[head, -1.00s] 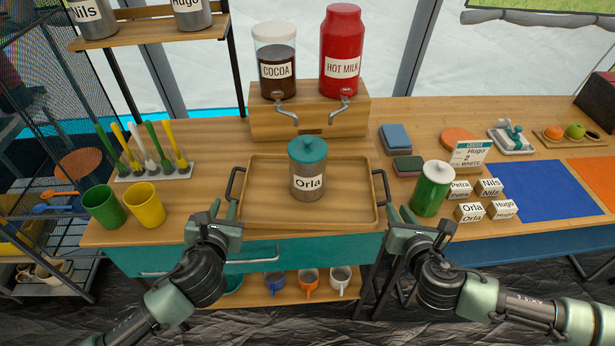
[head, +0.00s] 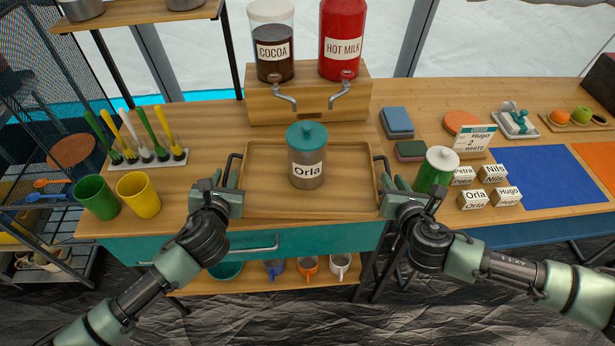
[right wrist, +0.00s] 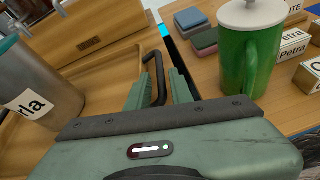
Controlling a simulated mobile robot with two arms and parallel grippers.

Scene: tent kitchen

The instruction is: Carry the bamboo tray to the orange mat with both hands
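The bamboo tray (head: 262,202) lies on the wooden counter with a dark handle at each end. A steel canister with a teal lid, labelled Orla (head: 306,170), stands upright on it. My left gripper (head: 225,182) is at the tray's left handle (head: 231,160), its fingers apart. My right gripper (head: 391,183) is at the right handle. In the right wrist view its green fingers (right wrist: 160,92) stand open on either side of the black handle (right wrist: 159,68), with a visible gap. The orange mat (head: 597,160) lies at the far right, partly cut off.
Labelled blocks (head: 474,199) and a blue mat (head: 550,178) lie between the tray and the orange mat. Green and yellow cups (head: 139,198) stand at left. A dispenser stand (head: 310,102) is behind the tray.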

